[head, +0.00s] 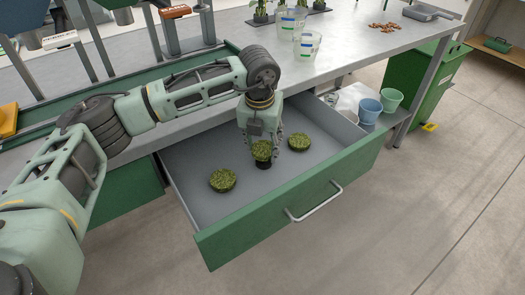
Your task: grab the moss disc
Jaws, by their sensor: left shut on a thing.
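An open green drawer (290,215) with a grey inside holds several moss discs, round and green on top with dark sides. One moss disc (222,180) lies at the left on the drawer floor. Another moss disc (299,142) lies at the right, close to my gripper. A third moss disc (262,151) is between the fingers of my left gripper (264,158), which points down into the drawer and is shut on it. The fingers partly hide this disc, and I cannot tell whether it is clear of the floor. My right gripper is not in view.
A blue pot (370,111) and a pale green pot (391,99) stand right of the drawer. Clear cups (307,46) stand on the grey bench (350,43) above. A green bin (425,78) stands at the right. The floor in front is clear.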

